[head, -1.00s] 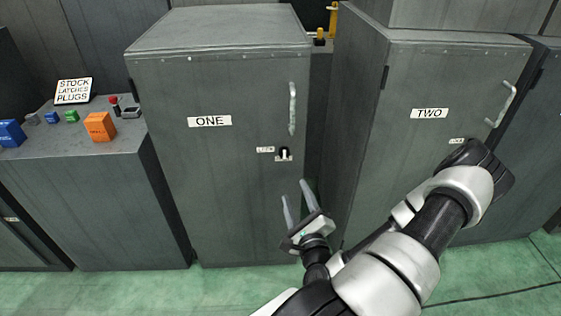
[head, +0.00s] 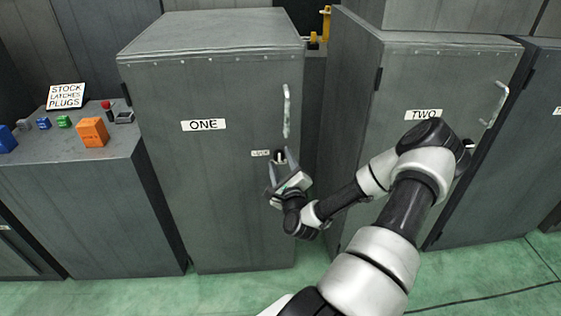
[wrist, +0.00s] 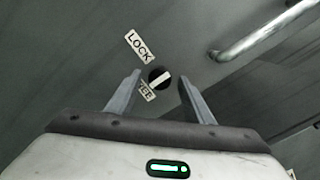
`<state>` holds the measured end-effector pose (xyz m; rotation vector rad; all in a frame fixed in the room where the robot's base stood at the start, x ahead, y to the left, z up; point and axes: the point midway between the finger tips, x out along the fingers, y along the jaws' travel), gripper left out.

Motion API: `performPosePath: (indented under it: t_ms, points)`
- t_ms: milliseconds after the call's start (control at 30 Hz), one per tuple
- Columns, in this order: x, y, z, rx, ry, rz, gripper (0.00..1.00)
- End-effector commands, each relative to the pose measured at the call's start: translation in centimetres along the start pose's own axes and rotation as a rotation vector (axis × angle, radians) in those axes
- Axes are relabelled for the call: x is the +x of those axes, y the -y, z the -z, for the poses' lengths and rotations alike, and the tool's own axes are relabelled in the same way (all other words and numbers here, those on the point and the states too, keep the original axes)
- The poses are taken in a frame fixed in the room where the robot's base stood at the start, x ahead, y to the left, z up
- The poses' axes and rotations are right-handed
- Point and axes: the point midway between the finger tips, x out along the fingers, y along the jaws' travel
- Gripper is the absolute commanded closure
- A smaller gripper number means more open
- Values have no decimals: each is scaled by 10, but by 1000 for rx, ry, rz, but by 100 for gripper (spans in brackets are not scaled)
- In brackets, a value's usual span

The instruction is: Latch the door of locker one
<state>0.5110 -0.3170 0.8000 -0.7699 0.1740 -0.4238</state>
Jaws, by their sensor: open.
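Locker one (head: 215,180) stands in the middle of the head view with its door shut flush, marked by a white ONE label (head: 204,125). Its latch is a round black knob with a white bar (wrist: 160,77) in the wrist view. The bar slants toward upper right, and a LOCK label (wrist: 139,46) sits at its upper left. A second label below the knob is partly hidden by a finger. My gripper (head: 279,160) is open in front of the latch, and the knob appears between its fingertips (wrist: 161,78). In the head view the gripper mostly hides the knob. I cannot tell whether they touch.
The vertical door handle (head: 287,110) is above the latch and also shows at upper right in the wrist view (wrist: 265,32). Locker two (head: 400,80) stands to the right.

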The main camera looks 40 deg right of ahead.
Motion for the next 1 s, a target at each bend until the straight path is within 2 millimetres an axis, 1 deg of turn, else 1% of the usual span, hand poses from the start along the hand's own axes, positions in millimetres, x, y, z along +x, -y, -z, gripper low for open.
performPosePath:
  t_ms: [33,133,400,467,600,667,867,1000]
  points:
    - [4,0,0,0,1,0,53]
    - [9,0,0,0,-1,0,53]
    - [10,0,0,0,-1,0,53]
    - [10,0,0,0,-1,0,61]
    - [10,0,0,0,-1,0,85]
    - [10,0,0,0,-1,-1,93]
    - [10,0,0,-11,-1,-2,93]
    - [10,0,-1,-51,-3,-5,93]
